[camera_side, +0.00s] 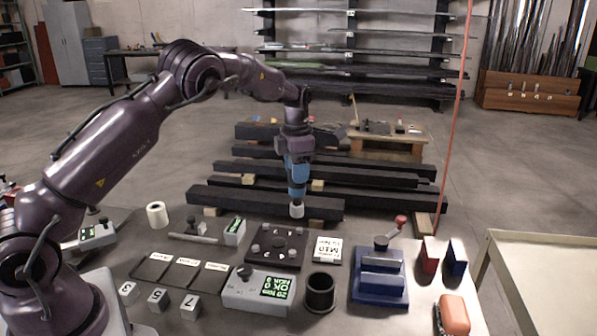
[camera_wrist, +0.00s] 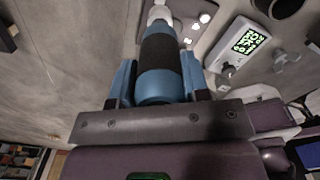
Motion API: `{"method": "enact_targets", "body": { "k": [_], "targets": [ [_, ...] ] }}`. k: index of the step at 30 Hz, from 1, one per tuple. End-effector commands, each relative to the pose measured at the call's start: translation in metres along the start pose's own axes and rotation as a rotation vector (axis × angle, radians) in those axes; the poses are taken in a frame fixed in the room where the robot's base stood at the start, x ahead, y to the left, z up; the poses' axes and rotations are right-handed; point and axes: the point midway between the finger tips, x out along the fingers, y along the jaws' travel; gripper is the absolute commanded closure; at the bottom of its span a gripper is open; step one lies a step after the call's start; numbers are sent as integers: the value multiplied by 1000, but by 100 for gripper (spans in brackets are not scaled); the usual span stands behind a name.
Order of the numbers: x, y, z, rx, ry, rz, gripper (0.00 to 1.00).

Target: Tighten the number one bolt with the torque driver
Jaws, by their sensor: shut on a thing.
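My gripper (camera_side: 297,158) is shut on the torque driver (camera_side: 298,175), a blue and black tool held upright with its pale tip down. In the wrist view the driver (camera_wrist: 163,60) sits between the two blue-sided fingers. The tip hangs in the air above the far side of the dark bolt plate (camera_side: 277,258), apart from it. Several grey bolt heads (camera_side: 255,249) stand on the plate. I cannot read which one is number one. A controller box (camera_side: 240,289) with a green display reading 20 Nm, OK 0, NOK 0 stands in front; it also shows in the wrist view (camera_wrist: 226,45).
Beside the plate are an M10 card (camera_side: 328,249), a black cup (camera_side: 320,293) and a blue vise (camera_side: 380,290). Numbered cubes (camera_side: 158,300), dark labelled panels (camera_side: 180,271), a white roll (camera_side: 157,214) and a small display box (camera_side: 235,232) stand left. Dark beams (camera_side: 260,203) lie behind the table.

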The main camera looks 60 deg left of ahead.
Motion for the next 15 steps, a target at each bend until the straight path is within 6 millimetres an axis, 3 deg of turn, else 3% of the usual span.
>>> {"method": "enact_targets", "body": {
  "k": [5, 15],
  "targets": [
    [-5, 0, 7, -9, -2, 2, 100],
    [17, -1, 6, -13, -1, 1, 100]
  ]
}}
